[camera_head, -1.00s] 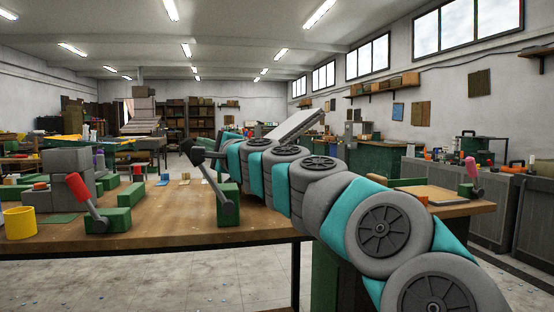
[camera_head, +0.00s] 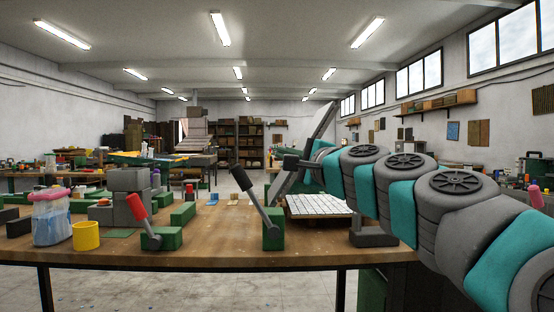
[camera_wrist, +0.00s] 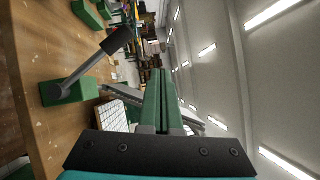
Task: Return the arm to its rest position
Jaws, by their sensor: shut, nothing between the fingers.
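My arm reaches from the lower right of the head view toward the bench. My gripper shows in the wrist view (camera_wrist: 160,100), its two green fingers together and empty, pointing away from the wrist. In the head view the gripper end is small and partly hidden by my arm's links, above the bench. A white tile sheet (camera_head: 318,205) lies on the wooden bench (camera_head: 200,252), below and left of my arm. It also shows in the wrist view (camera_wrist: 110,115), left of the fingers and partly covered by the gripper body.
A black-handled lever on a green block (camera_head: 273,237) stands left of the tile sheet. Further left are a red-handled lever (camera_head: 137,209), a yellow cup (camera_head: 86,237), grey blocks (camera_head: 128,180) and a clear bag (camera_head: 50,220). Air above the bench's left half is free.

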